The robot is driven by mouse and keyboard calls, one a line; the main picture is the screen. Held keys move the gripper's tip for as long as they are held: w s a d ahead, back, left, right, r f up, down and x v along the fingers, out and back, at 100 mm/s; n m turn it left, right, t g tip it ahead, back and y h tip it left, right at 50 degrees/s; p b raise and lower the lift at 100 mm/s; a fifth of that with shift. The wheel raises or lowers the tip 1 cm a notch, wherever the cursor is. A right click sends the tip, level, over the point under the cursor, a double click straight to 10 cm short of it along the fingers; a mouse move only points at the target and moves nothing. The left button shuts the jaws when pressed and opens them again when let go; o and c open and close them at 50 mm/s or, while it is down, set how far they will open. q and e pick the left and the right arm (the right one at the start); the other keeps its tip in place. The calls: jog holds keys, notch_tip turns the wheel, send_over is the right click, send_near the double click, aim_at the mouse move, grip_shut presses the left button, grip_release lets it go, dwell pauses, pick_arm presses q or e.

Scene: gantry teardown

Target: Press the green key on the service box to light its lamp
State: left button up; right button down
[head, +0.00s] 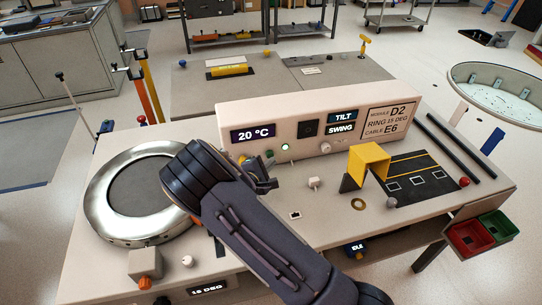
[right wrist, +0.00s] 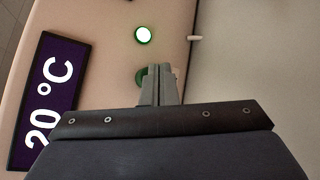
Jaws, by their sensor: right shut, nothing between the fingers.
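The service box (head: 230,115) is a long pale housing across the back of the bench. Its round lamp (head: 285,146) glows white-green, and it shows bright in the right wrist view (right wrist: 144,35). The green key (head: 270,153) sits just left of the lamp; in the right wrist view the key (right wrist: 140,77) is partly hidden by my fingertips. My right gripper (head: 268,184) is shut and empty in front of the box; its fingertips (right wrist: 159,72) overlap the key's edge in the picture. I cannot tell whether they touch it. My left gripper is out of view.
A dark display (head: 252,134) reading 20 °C is left of the key. A small peg (right wrist: 194,38) stands beside the lamp. A silver ring (head: 98,200) lies left of my arm. A yellow bracket (head: 368,160) stands right. Red (head: 468,238) and green bins (head: 499,226) hang at the right edge.

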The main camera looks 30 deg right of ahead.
jog(key=shift+s+a, duration=0.15)
jog(key=shift+s, duration=0.35)
jog(key=shift+s+a+r+p, duration=0.1)
jog(key=shift+s+a+p, duration=0.15)
jog(key=shift+s+p, duration=0.55)
jog(key=shift+s+a+p, duration=0.25)
jog(key=shift+s, duration=0.9)
jog(key=shift+s+a, duration=0.2)
jog(key=shift+s, duration=0.8)
